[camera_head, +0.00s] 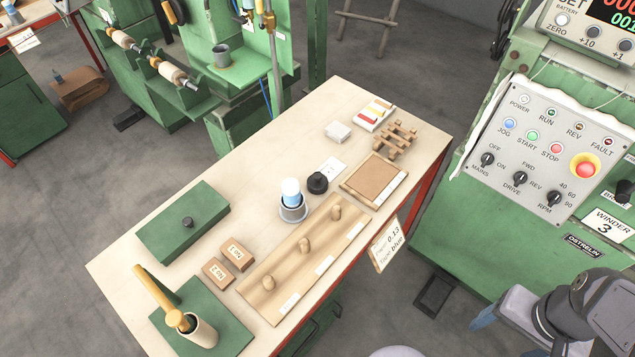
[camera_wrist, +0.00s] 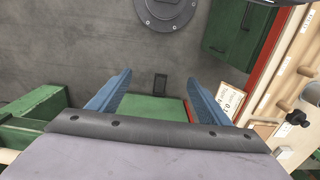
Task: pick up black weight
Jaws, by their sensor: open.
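The black weight (camera_head: 317,183) is a small dark round piece with a narrower top. It stands upright on the wooden table, right of a clear-and-blue cup-like piece (camera_head: 291,195) and behind the peg board (camera_head: 290,265). In the wrist view a dark round piece (camera_wrist: 297,117) near the right edge looks like this weight. My gripper (camera_wrist: 160,92) is open, with its two blue fingers apart and nothing between them. It is off the table's right side, over the floor and well away from the weight. In the head view it is partly cut off at the lower right.
A hanging tag (camera_head: 388,247) is at the table's edge. The green winder console (camera_head: 560,150) stands to the right. A green box (camera_head: 183,222) and brown blocks (camera_head: 218,272) are left.

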